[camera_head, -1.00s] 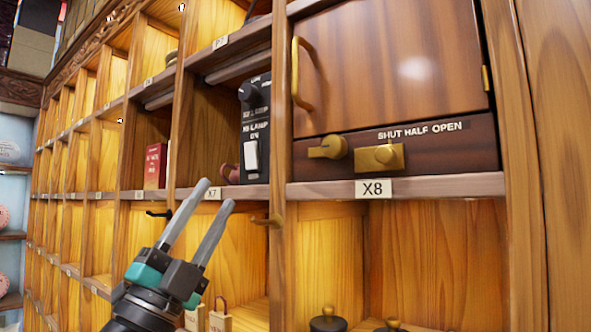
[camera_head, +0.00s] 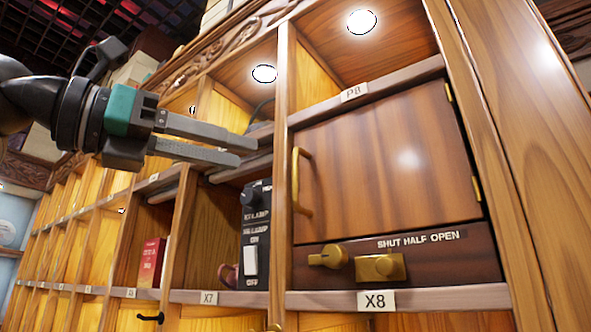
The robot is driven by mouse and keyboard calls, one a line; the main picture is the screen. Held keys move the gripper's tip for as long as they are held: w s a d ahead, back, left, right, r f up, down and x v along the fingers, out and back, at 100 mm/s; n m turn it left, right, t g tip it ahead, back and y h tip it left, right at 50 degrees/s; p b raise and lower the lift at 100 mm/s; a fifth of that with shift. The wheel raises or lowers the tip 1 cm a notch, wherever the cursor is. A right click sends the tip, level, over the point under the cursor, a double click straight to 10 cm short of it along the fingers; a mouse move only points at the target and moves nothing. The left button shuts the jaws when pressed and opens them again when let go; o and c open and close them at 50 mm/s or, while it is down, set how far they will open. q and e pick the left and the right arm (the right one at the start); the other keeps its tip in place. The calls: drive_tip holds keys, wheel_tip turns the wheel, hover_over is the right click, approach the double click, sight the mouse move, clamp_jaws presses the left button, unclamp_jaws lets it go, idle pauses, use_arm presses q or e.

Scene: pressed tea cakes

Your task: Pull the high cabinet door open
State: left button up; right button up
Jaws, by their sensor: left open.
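The cabinet door (camera_head: 385,165) is a brown wooden panel in the upper right of the shelf wall, and it looks shut. Its brass handle (camera_head: 302,181) is a vertical bar on the door's left edge; gold hinges sit on the right edge. My left gripper (camera_head: 248,152) is open and empty, its two grey fingers pointing right. In the picture its fingertips are a little left of the handle and above it, apart from it. My right gripper is not in view.
Below the door are a brass knob (camera_head: 328,256) and a brass latch block (camera_head: 380,267) under the words "SHUT HALF OPEN". A black switch box (camera_head: 256,235) and a red box (camera_head: 151,262) stand in cubbies to the left. A wooden upright (camera_head: 283,120) divides the cubbies beside the handle.

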sight(293, 170)
use_arm(q)
drive_tip(key=w+d+p, duration=0.1)
drive_tip(key=w+d, duration=0.1)
drive_tip(key=w, duration=0.1)
drive_tip(key=w+d+r+t+y+p, duration=0.1)
drive_tip(key=w+d+p, duration=0.1)
drive_tip(key=w+d, duration=0.1)
drive_tip(key=w+d+n+t+y+p, duration=0.1)
drive_tip(key=w+d, duration=0.2)
drive_tip(key=shift+w+d+r, duration=0.15)
drive_tip(key=shift+w+r, duration=0.05)
drive_tip(key=shift+r, duration=0.1)
idle(0.3)
clamp_jaws()
idle(1.3)
